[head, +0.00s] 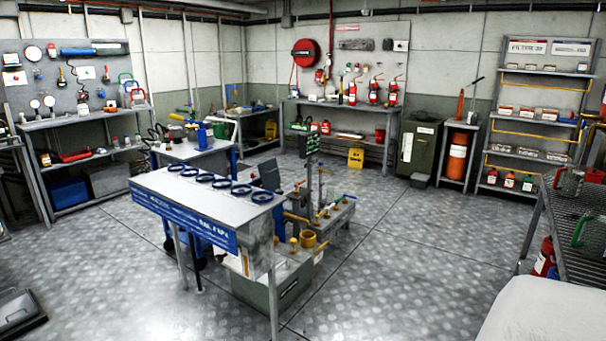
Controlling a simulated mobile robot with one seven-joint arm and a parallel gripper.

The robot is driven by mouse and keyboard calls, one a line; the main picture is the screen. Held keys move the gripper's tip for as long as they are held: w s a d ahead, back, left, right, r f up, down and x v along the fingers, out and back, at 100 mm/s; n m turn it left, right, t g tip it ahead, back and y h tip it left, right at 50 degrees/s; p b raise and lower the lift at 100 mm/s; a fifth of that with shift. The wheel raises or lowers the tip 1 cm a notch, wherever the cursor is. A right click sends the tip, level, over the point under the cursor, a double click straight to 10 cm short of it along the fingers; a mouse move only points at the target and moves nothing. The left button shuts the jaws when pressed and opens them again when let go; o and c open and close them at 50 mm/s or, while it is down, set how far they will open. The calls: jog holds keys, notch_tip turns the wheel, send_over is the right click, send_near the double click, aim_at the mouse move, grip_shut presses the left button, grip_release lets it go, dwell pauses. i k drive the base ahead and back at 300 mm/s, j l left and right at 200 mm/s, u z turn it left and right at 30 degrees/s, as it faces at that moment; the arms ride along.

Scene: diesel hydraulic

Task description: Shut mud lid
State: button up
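I cannot tell for sure which thing is the mud lid. A dark flat panel (268,175) stands tilted up just behind the right part of the blue-fronted table, and its lower part is hidden. A grey-green open-looking box (272,289) stands on the floor under the right end of that table, partly covered by the tabletop and legs. A dark low box or tray (20,312) lies on the floor at the lower left, cut off by the picture edge. My gripper is not in view.
The table (165,184) with several blue rings stands in the middle. A pipe and valve rig (330,212) is beside it. A mesh-topped bench (575,235) stands at the right. Shelves (535,110) line the walls. Floor (430,240) between rig and bench is clear.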

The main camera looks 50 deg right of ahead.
aim_at(268, 170)
jog(key=z, duration=1.2)
jog(key=i+l+z, duration=0.1)
jog(key=i+z, duration=0.2)
jog(key=i, duration=0.3)
jog(key=i+z, duration=0.3)
jog(key=i, duration=0.25)
jog(key=i+z, duration=0.3)
jog(key=i, duration=2.2)
jog(key=i+z, duration=0.2)
jog(key=i, duration=0.4)
jog(key=i+j+z, duration=0.2)
jog(key=i, duration=0.4)
jog(key=i+z, duration=0.2)
jog(key=i, duration=1.05)
jog(key=i+l+u, duration=0.15)
jog(key=i, duration=1.1)
